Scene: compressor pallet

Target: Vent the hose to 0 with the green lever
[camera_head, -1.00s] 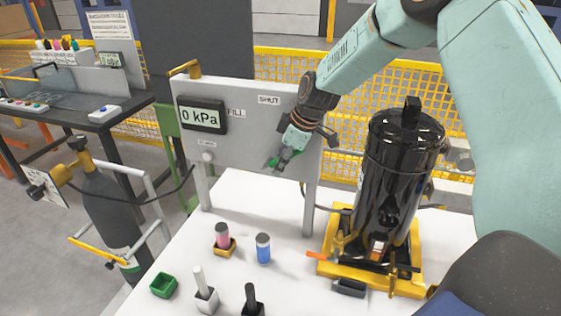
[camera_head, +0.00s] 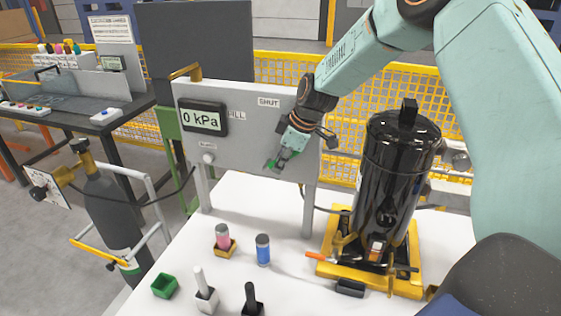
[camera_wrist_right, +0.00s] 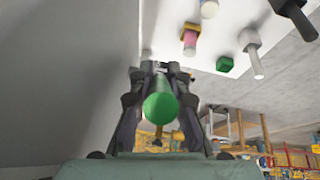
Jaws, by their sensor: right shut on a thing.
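The green lever (camera_wrist_right: 160,106) shows as a green knob between the fingers of my right gripper (camera_wrist_right: 160,90) in the right wrist view. In the head view my right gripper (camera_head: 282,158) is at the lower right of the grey panel (camera_head: 245,155), shut on the lever, and only a bit of green shows there. The gauge (camera_head: 203,118) on the panel reads 0 kPa. A label on the panel reads SHUT, and another, partly hidden by the gauge, ends in ILL. A dark hose (camera_head: 175,190) runs from the panel's left side. My left gripper is not in view.
A black compressor (camera_head: 395,185) stands in a yellow frame on the white table at right. A pink and a blue bottle (camera_head: 263,249), a green box (camera_head: 164,286) and other small items are on the table. A gas cylinder (camera_head: 112,215) stands on the left.

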